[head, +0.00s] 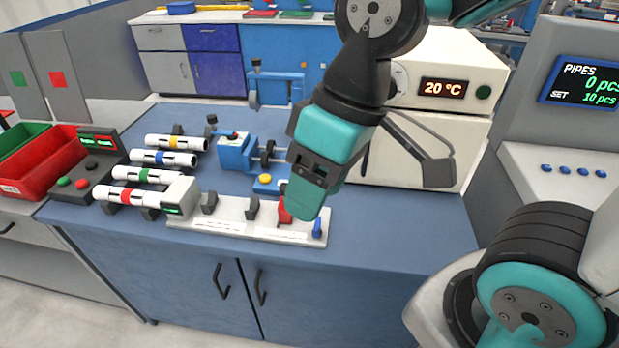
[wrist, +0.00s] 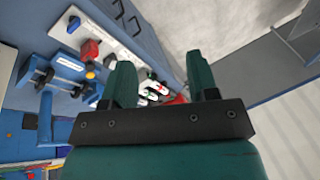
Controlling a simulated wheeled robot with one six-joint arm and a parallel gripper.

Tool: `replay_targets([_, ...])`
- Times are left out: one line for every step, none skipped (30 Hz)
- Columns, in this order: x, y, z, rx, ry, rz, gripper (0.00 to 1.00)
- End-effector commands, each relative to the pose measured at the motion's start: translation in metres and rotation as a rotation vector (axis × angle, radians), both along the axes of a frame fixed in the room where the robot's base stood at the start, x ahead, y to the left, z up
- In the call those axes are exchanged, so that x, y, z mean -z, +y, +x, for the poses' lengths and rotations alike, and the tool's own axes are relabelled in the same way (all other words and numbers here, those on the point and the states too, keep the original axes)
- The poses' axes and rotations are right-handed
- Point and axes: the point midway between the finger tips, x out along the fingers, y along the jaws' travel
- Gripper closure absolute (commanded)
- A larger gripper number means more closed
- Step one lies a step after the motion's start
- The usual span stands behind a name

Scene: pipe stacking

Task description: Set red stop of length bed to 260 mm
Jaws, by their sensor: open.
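The length bed (head: 235,226) is a long pale rail on the front of the blue bench, with dark rests and a small green display (head: 172,210) at its left end. The red stop (head: 285,213) sits toward the bed's right end, partly hidden by my gripper. It also shows in the wrist view (wrist: 90,49), left of my fingers and not between them. The scale and display digits are too small to read. My gripper (wrist: 163,80) is open and empty; in the head view it hangs above the bed's right part, near the red stop.
A blue knob (head: 318,227) stands at the bed's right end. Several white banded pipes (head: 131,196) lie left of the bed. A blue clamp device (head: 236,152) with a yellow button stands behind. A white oven (head: 440,135) reads 20 °C. Red bin (head: 45,165) far left.

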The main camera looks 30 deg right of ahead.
Motion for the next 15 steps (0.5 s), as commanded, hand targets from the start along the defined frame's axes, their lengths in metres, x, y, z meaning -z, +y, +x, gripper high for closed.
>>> replay_targets([-0.007,0.0,0.018,0.018,0.008,-0.021,0.46])
replay_targets([-0.008,-0.001,0.031,0.03,0.011,-0.036,0.46])
replay_targets([-0.01,-0.003,0.049,0.051,0.015,-0.06,0.46])
replay_targets([-0.01,-0.005,0.064,0.069,0.019,-0.08,0.46])
replay_targets([-0.01,-0.007,0.079,0.087,0.022,-0.101,0.46])
replay_targets([-0.008,-0.011,0.1,0.112,0.026,-0.128,0.46])
replay_targets([-0.006,-0.013,0.114,0.129,0.029,-0.149,0.46])
replay_targets([-0.004,-0.016,0.129,0.146,0.032,-0.17,0.46])
replay_targets([0.0,-0.02,0.146,0.167,0.035,-0.196,0.46])
replay_targets([0.004,-0.023,0.158,0.183,0.038,-0.215,0.46])
replay_targets([0.008,-0.026,0.169,0.197,0.04,-0.232,0.46])
replay_targets([0.013,-0.029,0.183,0.214,0.043,-0.254,0.46])
replay_targets([0.017,-0.032,0.191,0.224,0.045,-0.269,0.46])
replay_targets([0.021,-0.034,0.199,0.235,0.048,-0.284,0.46])
replay_targets([0.025,-0.037,0.207,0.245,0.05,-0.298,0.46])
